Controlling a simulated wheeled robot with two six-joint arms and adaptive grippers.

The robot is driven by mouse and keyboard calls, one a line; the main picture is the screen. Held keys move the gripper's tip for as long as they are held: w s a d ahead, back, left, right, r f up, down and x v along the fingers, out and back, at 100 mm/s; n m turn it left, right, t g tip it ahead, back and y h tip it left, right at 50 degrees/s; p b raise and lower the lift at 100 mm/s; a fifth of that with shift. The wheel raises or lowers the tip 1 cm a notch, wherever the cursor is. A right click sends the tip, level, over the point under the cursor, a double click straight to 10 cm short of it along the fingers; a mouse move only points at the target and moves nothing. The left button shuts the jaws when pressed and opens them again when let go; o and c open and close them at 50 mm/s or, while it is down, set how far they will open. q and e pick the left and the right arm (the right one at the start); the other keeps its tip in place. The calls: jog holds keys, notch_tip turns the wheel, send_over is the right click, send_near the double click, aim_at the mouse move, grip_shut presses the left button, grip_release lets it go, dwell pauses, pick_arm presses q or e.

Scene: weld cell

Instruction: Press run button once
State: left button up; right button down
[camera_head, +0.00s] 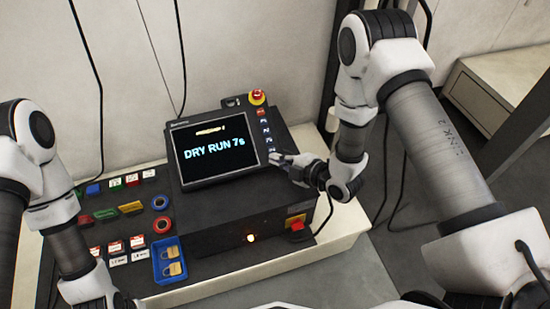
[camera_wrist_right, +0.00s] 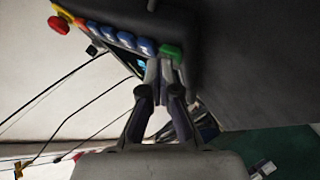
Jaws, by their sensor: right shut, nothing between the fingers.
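The pendant (camera_head: 240,178) is a dark box with a tilted screen (camera_head: 216,148) reading "DRY RUN 7s". A column of buttons runs down the screen's right side. In the right wrist view the end button is green (camera_wrist_right: 172,52), beside several blue ones (camera_wrist_right: 124,40); I cannot read its label. My right gripper (camera_head: 278,158) is shut and empty, its tips at the lower end of this column. In the right wrist view the tips (camera_wrist_right: 160,68) overlap the green button's edge; whether they touch it I cannot tell. My left gripper is mostly cut off at the bottom left.
A red emergency stop (camera_head: 257,97) tops the button column. A red knob (camera_head: 296,225) sits on the box's lower right front. A blue tray (camera_head: 160,281) with padlocks, coloured tags and round rings (camera_head: 162,224) lie left of the box. Cables hang behind.

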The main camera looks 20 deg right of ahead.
jog(key=shift+s+r+p, duration=0.35)
jog(key=shift+r+p, duration=0.05)
jog(key=shift+r, duration=0.25)
jog(key=r+p, duration=0.1)
jog(key=s+r+p, duration=0.1)
jog(key=r, duration=0.1)
jog(key=s+r+p, duration=0.1)
jog(key=p, duration=0.1)
jog(key=shift+s+r, duration=0.1)
jog(key=shift+r, duration=0.1)
dwell(0.6)
